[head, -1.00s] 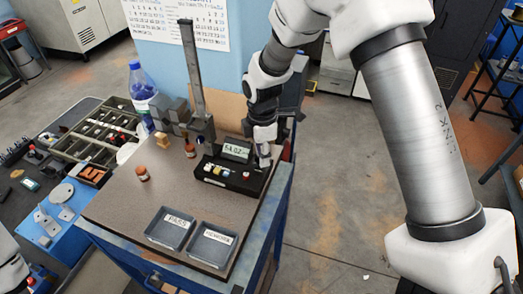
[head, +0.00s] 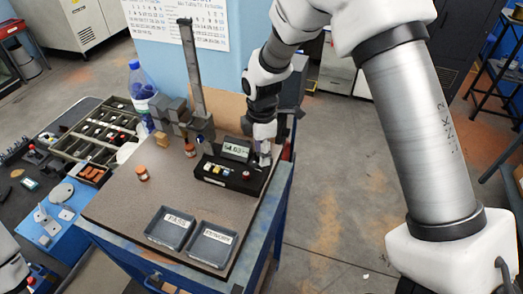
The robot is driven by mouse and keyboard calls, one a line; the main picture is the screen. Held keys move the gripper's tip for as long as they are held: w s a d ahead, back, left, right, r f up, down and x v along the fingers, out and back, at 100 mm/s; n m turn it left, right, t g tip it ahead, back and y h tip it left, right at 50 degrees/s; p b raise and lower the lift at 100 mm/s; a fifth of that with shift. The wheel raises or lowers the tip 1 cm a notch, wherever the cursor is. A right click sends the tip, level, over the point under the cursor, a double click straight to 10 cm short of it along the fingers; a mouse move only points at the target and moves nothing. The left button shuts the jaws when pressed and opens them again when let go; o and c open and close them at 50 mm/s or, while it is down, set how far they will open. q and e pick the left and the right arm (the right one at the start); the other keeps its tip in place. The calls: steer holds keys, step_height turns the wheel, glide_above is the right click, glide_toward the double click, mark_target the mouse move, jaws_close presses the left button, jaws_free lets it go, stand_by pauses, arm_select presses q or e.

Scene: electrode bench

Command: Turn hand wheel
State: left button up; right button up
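No hand wheel can be made out; one may be hidden by my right gripper. My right gripper (head: 264,156) points down at the right end of a black box with a small digital display (head: 236,150) and coloured buttons. The fingertips are small and partly hidden, so I cannot tell whether they are open or shut, or what they touch. A tall metal column (head: 193,75) stands upright behind the box. My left gripper is not in view; only a white part of my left arm shows at the lower left edge.
Two grey labelled trays (head: 171,228) (head: 212,244) lie at the front of the brown bench top (head: 130,205). Small orange-brown jars (head: 142,173) (head: 190,150) stand left of the box. A blue-capped bottle (head: 141,85) and a parts tray (head: 75,147) are farther left.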

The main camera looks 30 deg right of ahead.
steer(key=shift+s+r, duration=0.1)
steer(key=shift+r, duration=4.3)
step_height(320, 180, up, 12)
